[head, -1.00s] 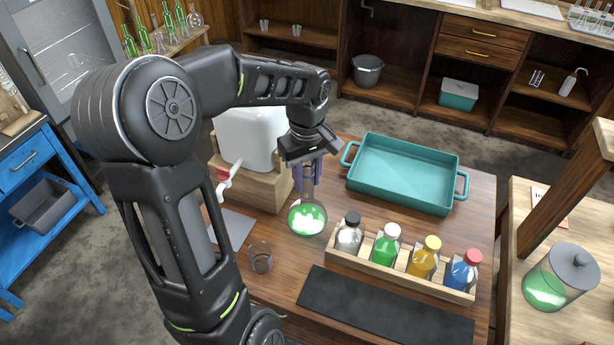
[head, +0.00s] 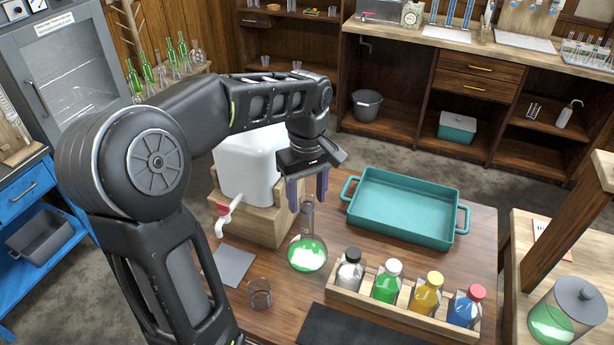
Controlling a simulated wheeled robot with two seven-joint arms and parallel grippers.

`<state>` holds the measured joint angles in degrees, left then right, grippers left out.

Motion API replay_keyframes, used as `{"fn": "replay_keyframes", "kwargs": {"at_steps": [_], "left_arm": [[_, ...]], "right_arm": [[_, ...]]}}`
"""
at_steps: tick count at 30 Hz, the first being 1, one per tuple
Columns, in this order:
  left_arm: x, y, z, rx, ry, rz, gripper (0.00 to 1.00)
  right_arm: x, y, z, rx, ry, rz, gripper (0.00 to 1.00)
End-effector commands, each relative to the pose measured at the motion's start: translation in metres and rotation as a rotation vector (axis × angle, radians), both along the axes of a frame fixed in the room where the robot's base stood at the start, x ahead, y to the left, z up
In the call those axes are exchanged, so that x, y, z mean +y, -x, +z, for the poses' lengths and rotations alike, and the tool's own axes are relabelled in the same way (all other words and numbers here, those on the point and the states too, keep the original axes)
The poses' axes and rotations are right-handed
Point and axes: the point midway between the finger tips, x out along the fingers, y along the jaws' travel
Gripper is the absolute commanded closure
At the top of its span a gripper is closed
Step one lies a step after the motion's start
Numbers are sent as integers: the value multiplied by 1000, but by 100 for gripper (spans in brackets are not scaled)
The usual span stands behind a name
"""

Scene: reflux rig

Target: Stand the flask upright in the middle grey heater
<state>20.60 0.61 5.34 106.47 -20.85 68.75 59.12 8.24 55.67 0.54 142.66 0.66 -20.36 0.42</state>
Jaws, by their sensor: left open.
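The flask (head: 307,253) is round glass with a long neck and green liquid. It stands near upright on the wooden table, left of the bottle rack. I cannot tell whether anything supports its base. My left gripper (head: 308,201) points down over the flask, open, with its purple fingers apart on either side of the top of the neck. I cannot make out any contact. I cannot make out a grey heater in this view. My right gripper is not in view.
A wooden rack (head: 395,312) holds several capped bottles right of the flask. A teal tray (head: 402,207) lies behind it. A small glass beaker (head: 260,293), a grey mat (head: 229,265) and a white tapped container (head: 248,165) are to the left. A dark mat (head: 345,328) lies in front.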

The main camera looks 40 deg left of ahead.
Motion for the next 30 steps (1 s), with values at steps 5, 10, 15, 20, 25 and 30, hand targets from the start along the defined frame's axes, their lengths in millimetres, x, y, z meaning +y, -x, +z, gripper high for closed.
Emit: {"fn": "replay_keyframes", "kwargs": {"at_steps": [5, 10, 15, 20, 25, 30], "left_arm": [[0, 0, 38, -4, -1, 0, 50], [0, 0, 60, -1, -1, 0, 50], [0, 0, 67, 0, 0, 0, 50], [0, 0, 67, 0, 1, 0, 50], [0, 0, 67, 0, 1, 0, 50], [0, 0, 66, 0, 1, 0, 50]], "right_arm": [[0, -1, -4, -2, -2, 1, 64], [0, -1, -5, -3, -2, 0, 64], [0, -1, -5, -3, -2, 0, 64], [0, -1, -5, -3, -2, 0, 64], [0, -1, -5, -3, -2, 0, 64], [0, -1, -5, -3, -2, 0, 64]]}}
